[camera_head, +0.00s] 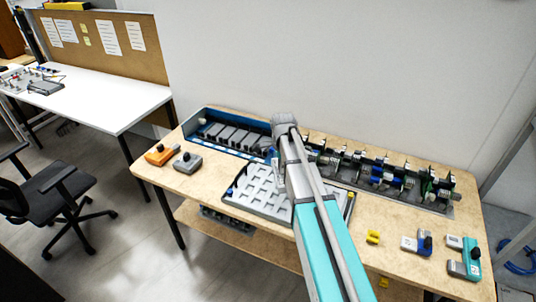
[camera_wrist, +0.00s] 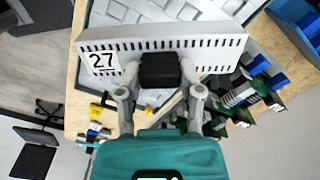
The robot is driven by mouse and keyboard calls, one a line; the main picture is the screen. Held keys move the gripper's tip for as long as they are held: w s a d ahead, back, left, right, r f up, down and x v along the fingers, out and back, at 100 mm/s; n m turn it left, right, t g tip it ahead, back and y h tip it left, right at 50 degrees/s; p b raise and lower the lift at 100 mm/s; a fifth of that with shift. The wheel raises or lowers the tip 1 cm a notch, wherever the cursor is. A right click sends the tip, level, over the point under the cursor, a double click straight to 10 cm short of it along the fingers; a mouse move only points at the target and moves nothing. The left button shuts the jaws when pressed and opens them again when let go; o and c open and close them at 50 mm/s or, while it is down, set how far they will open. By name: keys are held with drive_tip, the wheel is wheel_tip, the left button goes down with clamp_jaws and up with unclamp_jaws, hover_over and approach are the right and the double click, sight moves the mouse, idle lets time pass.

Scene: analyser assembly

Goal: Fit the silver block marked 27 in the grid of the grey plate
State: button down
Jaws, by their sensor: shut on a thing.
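The silver block marked 27 (camera_wrist: 200,58) is a long, slotted bar with a black grip on its middle and a white 27 label at its left end in the wrist view. My gripper (camera_wrist: 160,75) is shut on the black grip and holds the block. The grey plate with its grid of pockets (camera_head: 243,196) lies on the wooden table in the head view, partly covered by my arm. Part of it shows beyond the block in the wrist view (camera_wrist: 112,10). My gripper and the block are mostly hidden by my arm in the head view; I cannot tell whether the block touches the plate.
A blue-edged tray with dark blocks (camera_head: 203,121) stands behind the plate. A rack of boards and connectors (camera_head: 385,178) is at the back right. An orange part (camera_head: 160,156) and a grey part (camera_head: 187,163) lie left; yellow, blue and teal parts (camera_head: 472,262) lie front right.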

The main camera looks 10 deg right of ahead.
drive_tip(key=w+a+n, duration=0.3)
drive_tip(key=w+n, duration=0.5)
drive_tip(key=n, duration=0.3)
drive_tip(key=shift+w+a+f+b, duration=0.2)
drive_tip(key=shift+w+f+b, duration=0.05)
drive_tip(key=shift+f+b, duration=0.05)
drive_tip(key=shift+f+b, duration=0.35)
drive_tip(key=shift+f+b, duration=4.5)
drive_tip(key=shift+f+b, duration=0.3)
drive_tip(key=shift+f, duration=0.05)
drive_tip(key=shift+c, duration=0.8)
unclamp_jaws()
drive_tip(key=shift+s, duration=0.1)
drive_tip(key=shift+o, duration=0.2)
drive_tip(key=shift+r, duration=0.25)
